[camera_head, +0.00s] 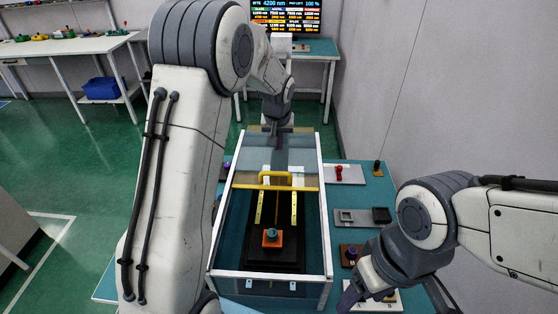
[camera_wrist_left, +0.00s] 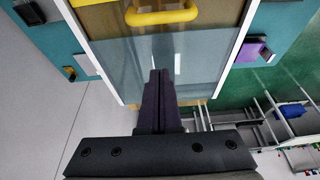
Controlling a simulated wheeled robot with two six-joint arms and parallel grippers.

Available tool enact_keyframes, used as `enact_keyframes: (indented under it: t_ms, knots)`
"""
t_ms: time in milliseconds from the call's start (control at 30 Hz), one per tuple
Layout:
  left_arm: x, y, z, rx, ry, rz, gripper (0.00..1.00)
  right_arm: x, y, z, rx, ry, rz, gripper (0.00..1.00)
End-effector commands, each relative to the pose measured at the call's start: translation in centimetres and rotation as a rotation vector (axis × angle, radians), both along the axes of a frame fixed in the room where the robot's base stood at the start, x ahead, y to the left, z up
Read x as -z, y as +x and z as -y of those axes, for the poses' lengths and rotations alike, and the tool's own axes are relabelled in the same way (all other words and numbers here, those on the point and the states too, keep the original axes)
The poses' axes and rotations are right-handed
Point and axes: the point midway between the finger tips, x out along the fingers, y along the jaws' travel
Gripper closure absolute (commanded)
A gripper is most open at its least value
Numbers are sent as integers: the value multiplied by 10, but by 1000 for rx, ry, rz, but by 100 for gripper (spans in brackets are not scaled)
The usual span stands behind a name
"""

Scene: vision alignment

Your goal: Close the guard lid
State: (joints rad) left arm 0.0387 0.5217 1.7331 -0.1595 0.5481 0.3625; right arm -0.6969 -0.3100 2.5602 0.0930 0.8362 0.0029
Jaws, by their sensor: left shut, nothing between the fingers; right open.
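The guard is a white-framed box (camera_head: 324,225) on the teal table. Its clear lid panel (camera_head: 252,157) lies over the far part of the frame, and the near part is open. A yellow handle (camera_head: 275,176) stands at the lid's near edge; it also shows at the top of the left wrist view (camera_wrist_left: 160,15). Inside the box is an orange block with a teal knob (camera_head: 271,238). My left gripper (camera_head: 279,136) is shut and empty, over the lid's far end, beyond the handle. Whether it touches the panel I cannot tell. My right gripper (camera_head: 391,296) is open at the lower right, beside the box.
Right of the box, the table holds a red-knobbed plate (camera_head: 340,173), a grey tray (camera_head: 356,217) and other small parts. A wall rises at the right. A screen (camera_head: 286,16) stands at the back, and a bench with a blue bin (camera_head: 101,88) is at the far left.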

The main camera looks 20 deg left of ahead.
Motion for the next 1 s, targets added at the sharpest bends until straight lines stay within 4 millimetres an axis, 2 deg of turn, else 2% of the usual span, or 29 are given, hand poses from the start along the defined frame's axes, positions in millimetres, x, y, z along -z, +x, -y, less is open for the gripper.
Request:
enact_keyframes:
  t_ms: [33, 267, 400, 533, 1000]
  knots:
    - [10, 2, -1, 1, -1, -7, 100, -8, 0, 0, 0, 0, 0, 32]
    - [55, 19, -5, 2, -1, -6, 100, -25, 0, 0, -4, 0, 0, 32]
    - [56, -2, 2, 4, -1, -4, 100, -33, 0, 0, -5, 0, 0, 32]
    - [60, -13, 5, 4, 1, -1, 100, -35, 0, 0, -6, 0, 1, 32]
    - [62, -19, 7, 3, 0, -1, 100, -35, 0, 0, -6, 0, 1, 32]
